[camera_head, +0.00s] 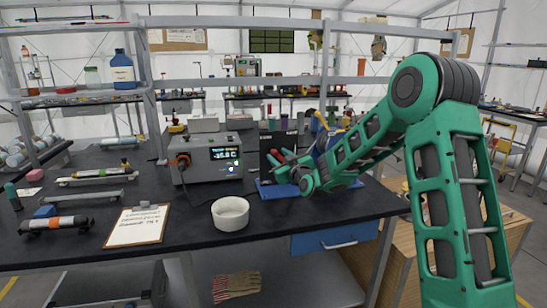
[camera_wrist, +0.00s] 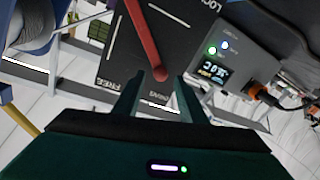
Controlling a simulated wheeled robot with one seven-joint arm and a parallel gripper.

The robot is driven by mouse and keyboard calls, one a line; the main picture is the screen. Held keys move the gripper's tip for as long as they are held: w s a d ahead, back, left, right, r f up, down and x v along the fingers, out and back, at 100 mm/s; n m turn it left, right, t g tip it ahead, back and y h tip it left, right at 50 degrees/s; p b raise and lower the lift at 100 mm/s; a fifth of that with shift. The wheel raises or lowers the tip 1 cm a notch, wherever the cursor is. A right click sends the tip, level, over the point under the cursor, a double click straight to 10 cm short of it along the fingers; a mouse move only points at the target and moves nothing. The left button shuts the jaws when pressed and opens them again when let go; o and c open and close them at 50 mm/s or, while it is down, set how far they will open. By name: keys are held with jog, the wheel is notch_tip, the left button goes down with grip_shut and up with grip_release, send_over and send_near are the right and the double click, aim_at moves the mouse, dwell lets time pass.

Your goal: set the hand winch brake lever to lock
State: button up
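The hand winch stands on the bench with a black upright panel (camera_head: 277,143) and a blue base (camera_head: 270,189). In the wrist view its black panel (camera_wrist: 115,45) bears LOCK at the upper right and FREE at the lower left. The red brake lever (camera_wrist: 147,40) slants from the top edge down to a rounded end, between the two words. My gripper (camera_wrist: 157,90) is open, its fingertips apart on either side just below that rounded end. I cannot tell if they touch it. In the head view my gripper (camera_head: 283,171) is beside the panel, partly hiding the winch.
A grey box with a lit display (camera_head: 212,158) stands left of the winch; it also shows in the wrist view (camera_wrist: 225,60). A white ring-shaped bowl (camera_head: 230,214) and a clipboard (camera_head: 138,226) lie on the front of the bench. Bench top between them is clear.

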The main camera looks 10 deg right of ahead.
aim_at(275, 153)
jog(key=shift+w+a, duration=0.15)
jog(key=shift+w, duration=0.65)
jog(key=shift+w+a, duration=0.1)
jog(key=shift+w, duration=0.65)
